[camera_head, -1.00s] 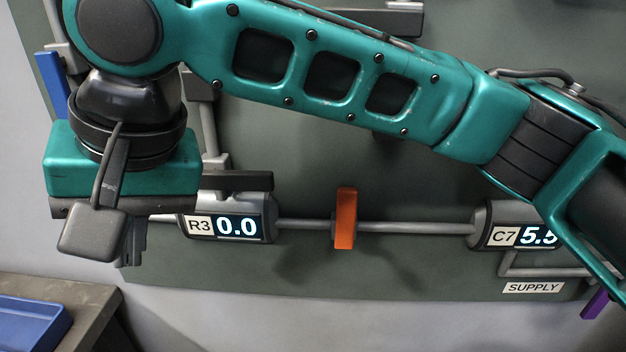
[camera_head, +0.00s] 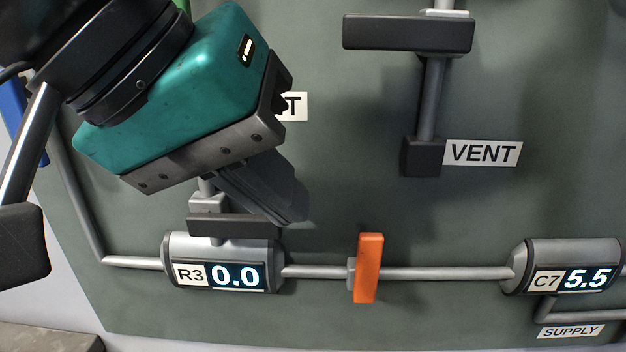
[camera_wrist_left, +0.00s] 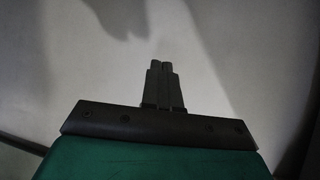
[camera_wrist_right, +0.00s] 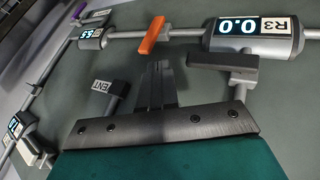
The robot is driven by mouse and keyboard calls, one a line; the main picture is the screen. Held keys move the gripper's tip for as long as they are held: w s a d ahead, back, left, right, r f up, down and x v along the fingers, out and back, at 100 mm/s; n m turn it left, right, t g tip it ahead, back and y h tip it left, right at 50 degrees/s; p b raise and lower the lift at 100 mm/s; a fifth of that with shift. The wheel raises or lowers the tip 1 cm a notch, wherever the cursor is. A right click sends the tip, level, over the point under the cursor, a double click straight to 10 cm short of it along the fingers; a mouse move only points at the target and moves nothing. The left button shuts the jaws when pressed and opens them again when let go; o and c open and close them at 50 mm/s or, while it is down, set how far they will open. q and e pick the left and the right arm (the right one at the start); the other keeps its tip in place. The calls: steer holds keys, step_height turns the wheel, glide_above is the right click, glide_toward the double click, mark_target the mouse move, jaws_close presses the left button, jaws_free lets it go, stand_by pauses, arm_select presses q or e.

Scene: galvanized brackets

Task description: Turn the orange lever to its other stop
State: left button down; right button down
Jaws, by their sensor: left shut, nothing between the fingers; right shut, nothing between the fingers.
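The orange lever (camera_head: 369,268) stands upright in the head view, across the horizontal pipe between the R3 gauge and the C7 gauge. It also shows in the right wrist view (camera_wrist_right: 153,35), beyond the fingertips. My right gripper (camera_head: 298,212) is shut and empty, up and to the left of the lever, in front of the panel and apart from the lever. Its closed fingers (camera_wrist_right: 158,66) point toward the pipe in the right wrist view. My left gripper (camera_wrist_left: 160,66) is shut and empty, facing a plain pale surface, and I cannot make it out in the head view.
The R3 gauge (camera_head: 222,277) reads 0.0 and the C7 gauge (camera_head: 567,279) reads 5.5. A dark handle (camera_head: 235,225) sits above R3, close below my right fingers. Another dark handle (camera_head: 408,34) is above the VENT label (camera_head: 482,153).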

mark_target(367, 267)
steer(key=b+x, duration=0.1)
steer(key=x, duration=0.7)
arm_select(q)
steer(key=shift+w+d+f, duration=0.1)
steer(key=shift+w+d, duration=0.15)
steer(key=shift+d, duration=0.15)
steer(key=shift+s+f, duration=0.1)
steer(key=shift+s, duration=0.05)
arm_select(e)
steer(key=shift+w, duration=0.15)
